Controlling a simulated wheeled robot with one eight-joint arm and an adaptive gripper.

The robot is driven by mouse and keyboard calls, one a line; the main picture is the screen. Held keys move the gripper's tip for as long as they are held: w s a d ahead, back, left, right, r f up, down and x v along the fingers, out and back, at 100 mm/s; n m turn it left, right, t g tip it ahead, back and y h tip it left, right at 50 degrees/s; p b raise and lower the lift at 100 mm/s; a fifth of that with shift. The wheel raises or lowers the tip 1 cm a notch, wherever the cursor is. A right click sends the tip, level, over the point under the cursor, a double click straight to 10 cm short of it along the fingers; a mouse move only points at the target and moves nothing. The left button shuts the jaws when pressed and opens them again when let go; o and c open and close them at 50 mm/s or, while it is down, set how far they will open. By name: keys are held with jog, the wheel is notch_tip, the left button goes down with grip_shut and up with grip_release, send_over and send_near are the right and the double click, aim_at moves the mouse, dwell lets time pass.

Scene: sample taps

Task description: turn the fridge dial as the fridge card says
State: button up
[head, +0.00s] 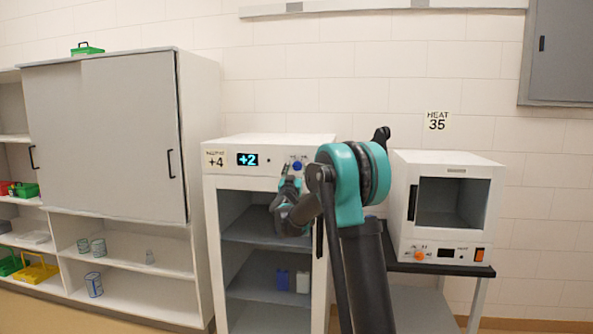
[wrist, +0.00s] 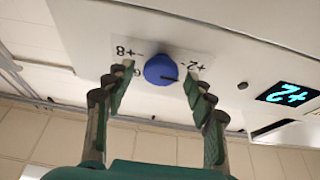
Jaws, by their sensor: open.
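The white fridge (head: 270,155) has a card (head: 216,160) reading +4, its smaller text illegible, and a lit display (head: 247,160) reading +2. The display shows upside down in the wrist view (wrist: 288,93). The blue fridge dial (head: 297,166) is on the front panel, right of the display. In the wrist view the dial (wrist: 160,70) has a dark pointer mark towards the printed +2; +6 and +8 are on its other side. My gripper (wrist: 159,82) is open, one finger on each side of the dial. Gaps show between fingers and dial; I see no contact.
The fridge front is open, with blue and white containers (head: 292,281) on a shelf. A white heater (head: 452,205) with an orange knob stands right, under a HEAT 35 card (head: 437,121). A sliding-door cabinet (head: 130,130) stands left. My arm hides part of the fridge's right side.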

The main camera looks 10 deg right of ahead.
jog(key=shift+c, duration=0.5)
jog(key=c, duration=1)
jog(key=shift+m, duration=0.4)
jog(key=m+g+h, duration=0.1)
jog(key=m, duration=0.2)
jog(key=m+g+h, duration=0.1)
jog(key=m+h, duration=0.1)
jog(key=m, duration=0.2)
jog(key=shift+a+m+h, duration=0.15)
jog(key=shift+m+h, duration=0.15)
jog(key=m+g, duration=0.1)
jog(key=m, duration=0.2)
jog(key=m+g+h, duration=0.1)
jog(key=m+g, duration=0.1)
jog(key=m, duration=0.2)
jog(key=shift+r+m+h, duration=0.1)
jog(key=shift+m+h, duration=0.2)
jog(key=o, duration=1.1)
